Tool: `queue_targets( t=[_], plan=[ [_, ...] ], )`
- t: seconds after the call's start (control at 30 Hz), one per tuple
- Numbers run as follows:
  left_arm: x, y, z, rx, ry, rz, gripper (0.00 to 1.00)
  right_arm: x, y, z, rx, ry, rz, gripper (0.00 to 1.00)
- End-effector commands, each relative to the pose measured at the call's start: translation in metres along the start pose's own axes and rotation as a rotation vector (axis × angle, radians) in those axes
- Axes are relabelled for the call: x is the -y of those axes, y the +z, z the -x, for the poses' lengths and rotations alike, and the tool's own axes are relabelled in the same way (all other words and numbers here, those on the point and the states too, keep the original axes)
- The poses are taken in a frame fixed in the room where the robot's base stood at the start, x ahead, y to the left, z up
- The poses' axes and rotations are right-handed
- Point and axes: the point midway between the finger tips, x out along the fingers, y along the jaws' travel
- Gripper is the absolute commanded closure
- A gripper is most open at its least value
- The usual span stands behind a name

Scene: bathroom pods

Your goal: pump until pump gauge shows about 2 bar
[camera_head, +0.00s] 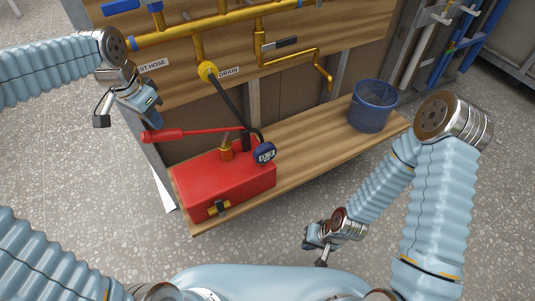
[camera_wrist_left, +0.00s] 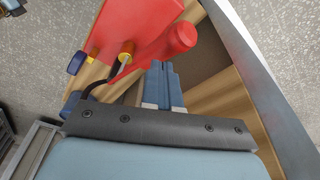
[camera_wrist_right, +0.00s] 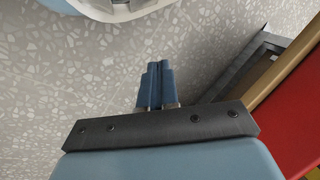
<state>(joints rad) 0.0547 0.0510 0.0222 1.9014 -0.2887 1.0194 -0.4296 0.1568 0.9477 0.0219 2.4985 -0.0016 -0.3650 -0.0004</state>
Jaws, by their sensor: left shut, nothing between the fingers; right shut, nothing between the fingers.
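The red test pump (camera_head: 222,184) sits at the left end of the wooden bench. Its red lever handle (camera_head: 190,134) reaches left over the bench edge, about level. The round dark-blue gauge (camera_head: 264,153) stands at the pump's right end; its reading is too small to tell. A black hose (camera_head: 225,98) runs from the yellow drain fitting (camera_head: 207,71) to the pump. My left gripper (camera_head: 102,122) is shut and empty, left of the handle's end and apart from it. The handle also shows in the left wrist view (camera_wrist_left: 180,38). My right gripper (camera_head: 313,247) is shut and empty over the floor, in front of the bench.
A blue bucket (camera_head: 371,107) stands at the right end of the bench (camera_head: 312,140). Yellow pipes (camera_head: 226,24) run along the wooden panel behind. The bench middle is clear. A metal post stands behind the handle.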

Motion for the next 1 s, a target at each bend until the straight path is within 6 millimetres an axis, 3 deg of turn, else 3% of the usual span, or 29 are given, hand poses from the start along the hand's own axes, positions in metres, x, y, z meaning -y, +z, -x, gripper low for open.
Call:
queue_targets(
  t=[0.17,0.57,0.6,0.77,1.0],
  plan=[
    [0.000,0.003,-0.013,0.001,0.000,0.000,1.00,-0.006,-0.001,-0.009,-0.003,0.003,-0.002,1.00],
    [0.000,0.019,-0.095,0.002,0.002,0.000,1.00,-0.042,-0.010,-0.061,-0.028,0.025,-0.024,1.00],
    [0.000,0.017,-0.083,0.000,0.000,0.000,1.00,-0.038,-0.009,-0.052,-0.027,0.024,-0.023,1.00],
    [0.000,0.014,-0.070,0.000,0.001,0.000,1.00,-0.032,-0.009,-0.041,-0.025,0.022,-0.021,1.00],
    [0.000,0.005,-0.025,-0.001,-0.001,0.000,1.00,-0.011,-0.004,-0.009,-0.011,0.010,-0.010,1.00]
  ],
)
